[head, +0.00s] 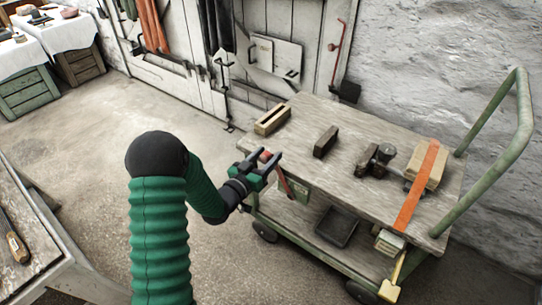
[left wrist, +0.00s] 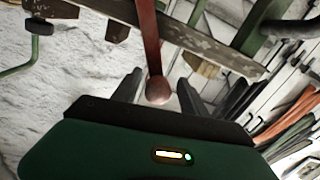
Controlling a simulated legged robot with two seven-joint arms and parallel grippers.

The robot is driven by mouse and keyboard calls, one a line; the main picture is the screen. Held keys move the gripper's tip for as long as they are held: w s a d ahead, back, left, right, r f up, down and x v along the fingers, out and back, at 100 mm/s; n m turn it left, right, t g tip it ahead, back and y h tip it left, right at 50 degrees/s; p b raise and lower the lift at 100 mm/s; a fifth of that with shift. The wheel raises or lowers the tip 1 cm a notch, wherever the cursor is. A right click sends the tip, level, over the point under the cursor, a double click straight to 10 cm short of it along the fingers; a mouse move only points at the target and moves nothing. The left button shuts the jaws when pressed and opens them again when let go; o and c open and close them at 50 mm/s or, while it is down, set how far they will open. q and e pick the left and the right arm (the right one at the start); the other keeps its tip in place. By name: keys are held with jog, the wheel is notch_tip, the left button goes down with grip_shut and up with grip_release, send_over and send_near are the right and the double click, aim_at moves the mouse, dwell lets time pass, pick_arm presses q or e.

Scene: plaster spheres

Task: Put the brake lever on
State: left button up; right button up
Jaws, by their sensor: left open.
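The brake lever (head: 285,184) is a red bar on the near left side of the cart, tilted, with a round reddish knob at its upper end. In the left wrist view the lever (left wrist: 148,40) comes down from the top to its knob. My left gripper (head: 264,164) is open at the knob. In the left wrist view the knob lies between the two dark fingers of the left gripper (left wrist: 160,92), with gaps visible at both sides. The lever's lower end is hard to make out. My right gripper is not in view.
The green-framed cart has a wooden top (head: 300,118) with a slotted wooden block (head: 272,119), a dark block (head: 326,141), a metal tool (head: 376,160) and a strapped block (head: 428,165). A dark tray (head: 337,227) lies on its lower shelf. Floor is clear behind my arm.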

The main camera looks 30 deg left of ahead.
pick_arm(q)
jog(key=shift+w+d, duration=0.1)
jog(key=shift+w, duration=1)
grip_shut()
dwell(0.6)
